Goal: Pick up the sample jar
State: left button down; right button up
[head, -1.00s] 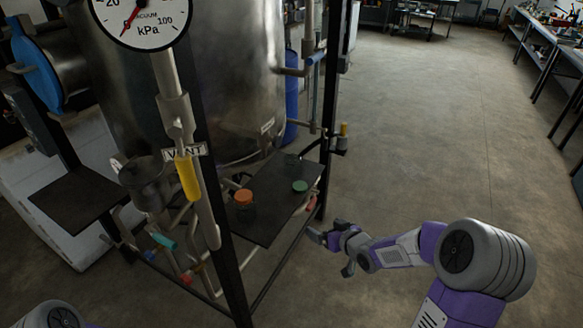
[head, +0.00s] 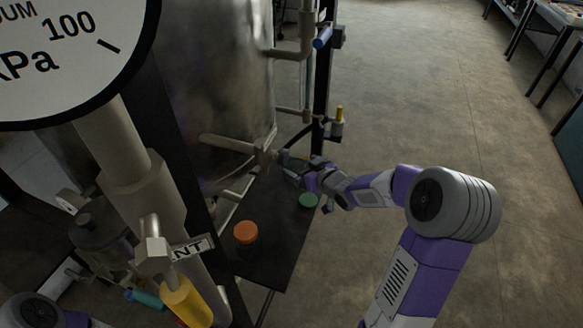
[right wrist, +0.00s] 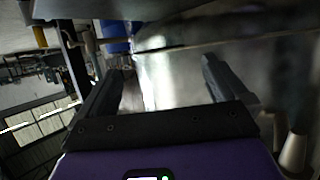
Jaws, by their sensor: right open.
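Two dark-bodied jars stand on a dark shelf (head: 285,232) beside the steel tank in the head view. One jar has an orange lid (head: 246,232), the other a green lid (head: 308,200). I cannot tell which is the sample jar. My right gripper (head: 292,170) is over the far end of the shelf, beyond the green lid and close to the tank's pipe. In the right wrist view its two fingers (right wrist: 165,78) are spread, with no jar visible between them. My left gripper is out of view.
The steel tank (head: 225,90) and its horizontal pipe (head: 230,144) stand close to my right gripper. A large gauge (head: 65,50), a valve with a yellow handle (head: 186,300) and a black frame post fill the left. Open floor (head: 420,110) lies to the right.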

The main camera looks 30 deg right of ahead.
aim_at(300, 167)
jog(key=x, duration=0.2)
jog(key=b+x, duration=0.1)
jog(key=x, duration=0.2)
jog(key=shift+s+f+b, duration=0.15)
jog(key=shift+f+b, duration=0.1)
jog(key=shift+b, duration=0.05)
jog(key=shift+w, duration=0.25)
jog(key=shift+c, duration=0.3)
jog(key=shift+r, duration=0.1)
jog(key=c, duration=1.1)
